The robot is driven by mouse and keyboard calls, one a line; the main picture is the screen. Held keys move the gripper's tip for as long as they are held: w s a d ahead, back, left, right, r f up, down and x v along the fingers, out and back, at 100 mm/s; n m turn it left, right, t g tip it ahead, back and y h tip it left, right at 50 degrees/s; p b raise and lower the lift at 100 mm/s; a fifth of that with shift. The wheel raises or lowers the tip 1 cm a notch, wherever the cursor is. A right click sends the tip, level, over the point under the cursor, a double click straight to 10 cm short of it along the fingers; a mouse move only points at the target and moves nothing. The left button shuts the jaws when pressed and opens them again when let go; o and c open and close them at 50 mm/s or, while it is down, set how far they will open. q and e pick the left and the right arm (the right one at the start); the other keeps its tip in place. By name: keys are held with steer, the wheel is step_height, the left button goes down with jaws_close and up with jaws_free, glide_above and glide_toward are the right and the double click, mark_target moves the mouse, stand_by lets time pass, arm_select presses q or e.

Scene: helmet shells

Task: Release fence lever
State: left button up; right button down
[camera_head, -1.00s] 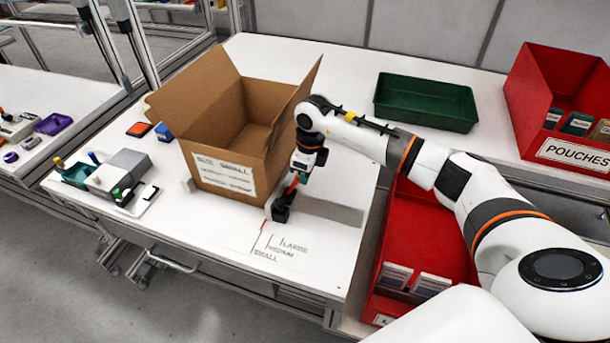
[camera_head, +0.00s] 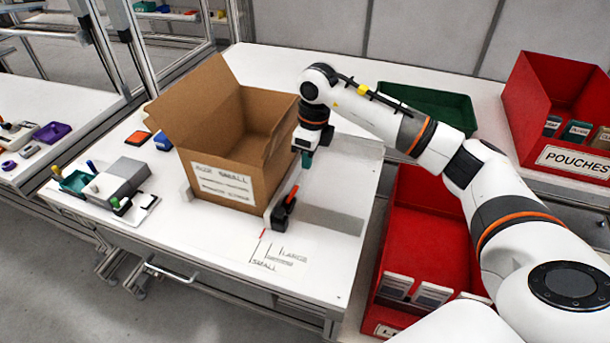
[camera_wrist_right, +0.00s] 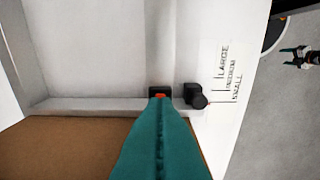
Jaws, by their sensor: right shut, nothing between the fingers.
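The fence lever (camera_head: 292,195) is a small orange-red handle on a black clamp block (camera_head: 280,216), beside the right front corner of the cardboard box. My right gripper (camera_head: 307,161) has teal fingers that are shut and empty, above and behind the lever, apart from it in the head view. In the right wrist view the shut fingers (camera_wrist_right: 160,100) partly cover the orange tip and black part of the lever (camera_wrist_right: 160,92). A black knob (camera_wrist_right: 195,95) sits just right of them. A pale fence strip (camera_wrist_right: 90,104) runs along the box side. My left gripper is out of view.
The open cardboard box (camera_head: 225,190) stands close left of the lever. Size marks (camera_head: 280,257) are printed on the table in front. A green tray (camera_head: 440,108) lies behind my right arm, and red bins (camera_head: 425,240) stand at right.

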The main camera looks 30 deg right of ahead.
steer(key=shift+s+d+r, duration=0.1)
steer(key=shift+r, duration=1)
steer(key=shift+s+d+r, duration=0.1)
steer(key=shift+r, duration=0.95)
